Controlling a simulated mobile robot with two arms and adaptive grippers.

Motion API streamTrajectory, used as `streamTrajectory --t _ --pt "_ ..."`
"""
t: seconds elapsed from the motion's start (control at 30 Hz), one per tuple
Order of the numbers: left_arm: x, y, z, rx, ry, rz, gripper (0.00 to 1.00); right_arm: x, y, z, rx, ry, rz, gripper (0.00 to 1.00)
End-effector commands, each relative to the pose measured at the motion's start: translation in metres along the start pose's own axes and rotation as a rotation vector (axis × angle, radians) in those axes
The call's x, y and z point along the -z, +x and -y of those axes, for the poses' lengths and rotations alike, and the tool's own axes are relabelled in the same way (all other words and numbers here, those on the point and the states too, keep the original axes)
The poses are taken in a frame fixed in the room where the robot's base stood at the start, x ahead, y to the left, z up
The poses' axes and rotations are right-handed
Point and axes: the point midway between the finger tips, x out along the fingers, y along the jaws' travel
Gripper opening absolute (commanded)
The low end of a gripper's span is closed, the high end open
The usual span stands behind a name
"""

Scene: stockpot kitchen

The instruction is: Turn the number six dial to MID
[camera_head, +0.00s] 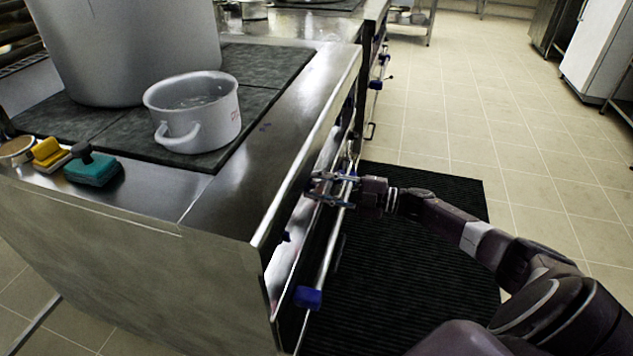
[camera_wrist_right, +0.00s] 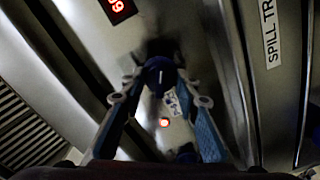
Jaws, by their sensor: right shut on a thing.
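My right gripper (camera_head: 322,187) reaches the front panel of the steel range from the right. In the right wrist view, its two fingers (camera_wrist_right: 157,80) close on both sides of a dark blue dial (camera_wrist_right: 158,68). The dial's number and its pointer setting cannot be made out. A red lit display (camera_wrist_right: 117,9) and a small glowing red light (camera_wrist_right: 164,122) are on the panel near the dial. In the head view the gripper hides the held dial. My left gripper is not in view.
A white pot (camera_head: 196,112) and a large stockpot (camera_head: 125,45) stand on the dark cooktop. Yellow (camera_head: 47,152) and teal (camera_head: 92,169) scrubbers lie at its edge. A black mat (camera_head: 400,270) covers the floor.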

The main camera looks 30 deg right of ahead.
Motion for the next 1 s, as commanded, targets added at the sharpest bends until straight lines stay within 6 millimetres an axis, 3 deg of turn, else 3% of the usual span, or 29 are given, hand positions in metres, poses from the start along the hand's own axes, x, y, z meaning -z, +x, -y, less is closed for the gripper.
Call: streamTrajectory --t 0.5,1.0 --pt "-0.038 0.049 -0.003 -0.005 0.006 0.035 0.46 0.000 0.000 -0.002 -0.001 0.481 0.002 0.05" --pt "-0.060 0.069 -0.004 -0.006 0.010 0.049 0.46 -0.001 0.000 0.000 -0.001 0.763 0.003 0.05"
